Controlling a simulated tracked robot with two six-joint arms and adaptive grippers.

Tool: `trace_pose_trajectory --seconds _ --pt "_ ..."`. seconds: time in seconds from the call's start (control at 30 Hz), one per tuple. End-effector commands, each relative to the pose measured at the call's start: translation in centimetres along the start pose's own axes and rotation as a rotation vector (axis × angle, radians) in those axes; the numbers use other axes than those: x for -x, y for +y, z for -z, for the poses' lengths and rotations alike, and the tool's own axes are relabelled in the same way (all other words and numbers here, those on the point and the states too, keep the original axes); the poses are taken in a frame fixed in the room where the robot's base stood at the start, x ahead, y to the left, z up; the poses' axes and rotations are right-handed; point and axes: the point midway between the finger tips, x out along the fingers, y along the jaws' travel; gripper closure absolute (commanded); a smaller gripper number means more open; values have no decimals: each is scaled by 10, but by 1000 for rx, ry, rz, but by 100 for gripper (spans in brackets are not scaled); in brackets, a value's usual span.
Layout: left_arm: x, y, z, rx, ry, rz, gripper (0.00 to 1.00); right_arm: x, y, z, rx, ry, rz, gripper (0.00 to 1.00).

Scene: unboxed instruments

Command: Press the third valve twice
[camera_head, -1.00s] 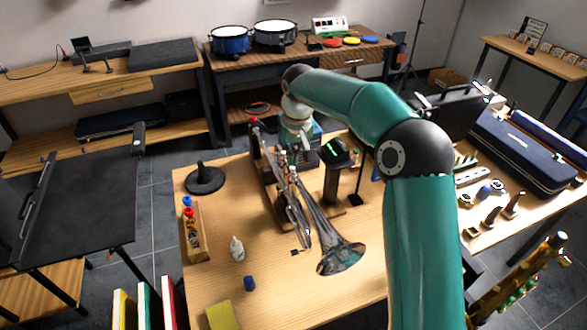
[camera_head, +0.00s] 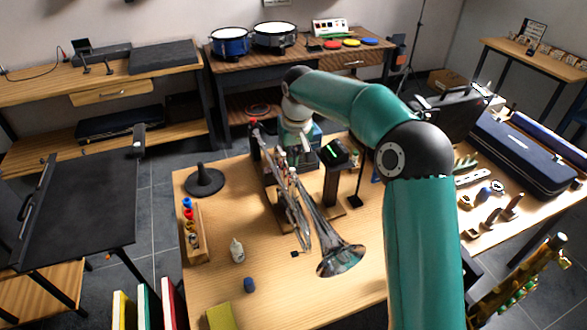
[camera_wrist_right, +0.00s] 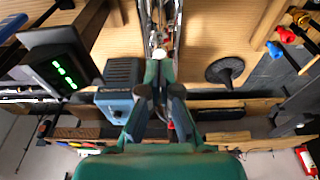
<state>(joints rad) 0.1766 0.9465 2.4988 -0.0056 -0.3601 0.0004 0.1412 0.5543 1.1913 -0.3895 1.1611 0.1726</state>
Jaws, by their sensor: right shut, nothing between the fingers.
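The silver trumpet lies along the middle of the wooden table, its bell (camera_head: 341,262) toward the front. In the right wrist view its tubing (camera_wrist_right: 163,22) runs up from the fingertips. My right gripper (camera_head: 298,154) is low over the valve end of the trumpet, partly hidden among dark stand parts. In the right wrist view the gripper (camera_wrist_right: 160,68) is shut and empty. Its tips are beside a pale round cap (camera_wrist_right: 162,54), which looks like a valve top. I cannot tell whether they touch it or which valve it is. My left gripper is not in view.
A small device with a green display (camera_head: 335,153) stands close right of the gripper; a blue box (camera_wrist_right: 122,82) is beside the fingers. The front left tabletop is mostly clear.

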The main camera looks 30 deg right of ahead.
Motion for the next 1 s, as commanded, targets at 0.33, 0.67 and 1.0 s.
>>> trace_pose_trajectory --seconds 0.33,0.67,1.0 --pt "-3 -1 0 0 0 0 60 -3 0 -1 -1 0 0 100" --pt "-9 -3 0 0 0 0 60 -14 1 -3 -1 -1 0 100" --pt "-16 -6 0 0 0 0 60 -24 1 -5 -2 -1 -1 100"
